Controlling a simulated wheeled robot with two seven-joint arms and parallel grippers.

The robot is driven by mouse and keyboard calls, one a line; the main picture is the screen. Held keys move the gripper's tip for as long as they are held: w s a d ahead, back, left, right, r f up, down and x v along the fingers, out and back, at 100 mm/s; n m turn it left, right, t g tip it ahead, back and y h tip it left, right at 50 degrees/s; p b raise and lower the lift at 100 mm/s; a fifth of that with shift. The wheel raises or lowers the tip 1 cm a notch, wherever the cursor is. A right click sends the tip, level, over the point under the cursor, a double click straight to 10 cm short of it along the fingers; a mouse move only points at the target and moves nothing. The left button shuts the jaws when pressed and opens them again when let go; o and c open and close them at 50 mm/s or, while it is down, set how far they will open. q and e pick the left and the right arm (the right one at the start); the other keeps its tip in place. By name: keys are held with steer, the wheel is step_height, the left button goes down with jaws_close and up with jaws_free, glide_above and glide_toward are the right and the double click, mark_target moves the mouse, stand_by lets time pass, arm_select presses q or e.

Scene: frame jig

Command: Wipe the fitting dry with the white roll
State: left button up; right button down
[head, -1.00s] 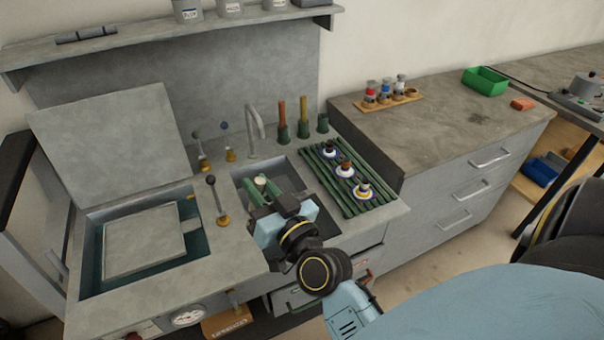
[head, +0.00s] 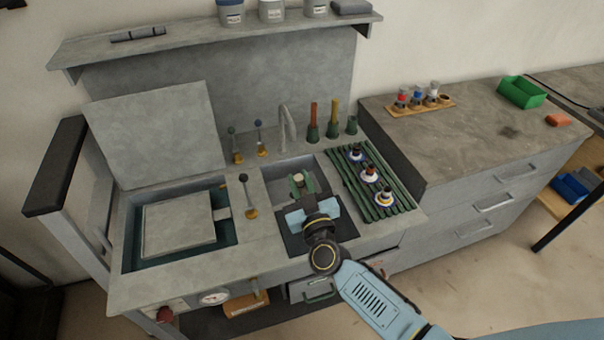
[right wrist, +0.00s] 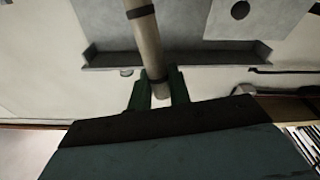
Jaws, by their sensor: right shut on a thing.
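My right gripper (head: 301,184) is over the sink basin (head: 319,179), with its green fingers shut on a pale cylinder that looks like the white roll (head: 299,177). In the right wrist view the roll (right wrist: 147,42) is a long cream rod with dark bands, gripped between the green fingers (right wrist: 160,88) near one end. Three round blue-and-white pieces with dark and orange tops stand on the green slatted rack (head: 350,184) to the right; one of them (head: 384,197) is nearest me. I cannot tell which thing is the fitting. My left gripper is out of view.
A grey tap (head: 286,125) and several upright handled tools stand behind the sink. A black-knobbed lever (head: 247,195) stands left of it. A water-filled tank (head: 133,240) with a grey lid is further left. The right counter (head: 440,135) is mostly clear.

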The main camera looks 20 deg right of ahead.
steer(key=shift+w+d+f, duration=0.15)
steer(key=shift+d+f, duration=0.05)
steer(key=shift+f, duration=0.25)
arm_select(q)
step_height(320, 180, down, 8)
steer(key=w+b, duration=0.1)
steer(key=b, duration=0.6)
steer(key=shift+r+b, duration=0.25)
steer(key=shift+b, duration=0.1)
arm_select(e)
step_height(320, 180, down, 6)
arm_select(q)
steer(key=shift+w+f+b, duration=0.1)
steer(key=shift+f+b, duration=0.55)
steer(key=shift+b, duration=0.05)
arm_select(e)
steer(key=shift+f, duration=0.95)
